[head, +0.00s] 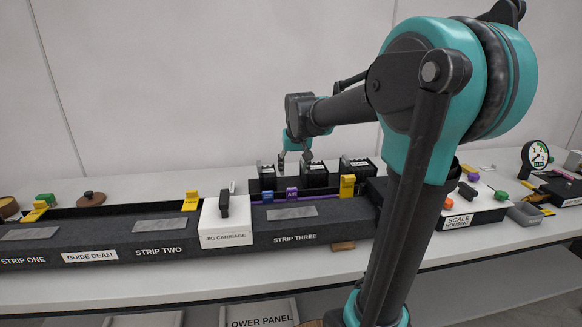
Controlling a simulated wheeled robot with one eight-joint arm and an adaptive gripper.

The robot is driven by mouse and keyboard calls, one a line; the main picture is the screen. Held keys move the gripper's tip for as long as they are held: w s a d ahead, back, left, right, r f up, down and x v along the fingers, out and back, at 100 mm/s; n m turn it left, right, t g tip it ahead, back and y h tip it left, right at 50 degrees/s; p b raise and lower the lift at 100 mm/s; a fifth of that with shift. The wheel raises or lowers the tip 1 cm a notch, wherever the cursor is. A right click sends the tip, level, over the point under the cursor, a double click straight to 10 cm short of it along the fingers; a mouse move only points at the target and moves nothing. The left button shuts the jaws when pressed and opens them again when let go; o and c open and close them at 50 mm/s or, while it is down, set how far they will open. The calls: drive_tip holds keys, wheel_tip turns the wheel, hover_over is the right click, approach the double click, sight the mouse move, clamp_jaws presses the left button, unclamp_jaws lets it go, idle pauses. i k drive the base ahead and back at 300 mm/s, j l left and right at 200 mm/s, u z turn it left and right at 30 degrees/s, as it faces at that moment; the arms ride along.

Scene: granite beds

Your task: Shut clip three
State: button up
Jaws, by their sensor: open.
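A yellow clip (347,187) stands upright at the right end of the bed section labelled STRIP THREE (317,226); no clip number is readable on it. A grey metal strip (292,213) lies on that section. My gripper (294,163) is open and empty, pointing down above the black blocks behind the beam. It is to the left of this clip and higher, apart from it. Two other yellow clips show: one (190,200) upright by STRIP TWO, and one (36,212) lower-lying by STRIP ONE.
A white jig carriage (226,222) with a dark handle sits on the beam between strips two and three. Blue (267,197) and purple (292,194) tabs stand behind strip three. The scale housing (470,207) and a round gauge (536,156) are at right.

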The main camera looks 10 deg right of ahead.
sight(347, 187)
drive_tip(key=k, duration=1)
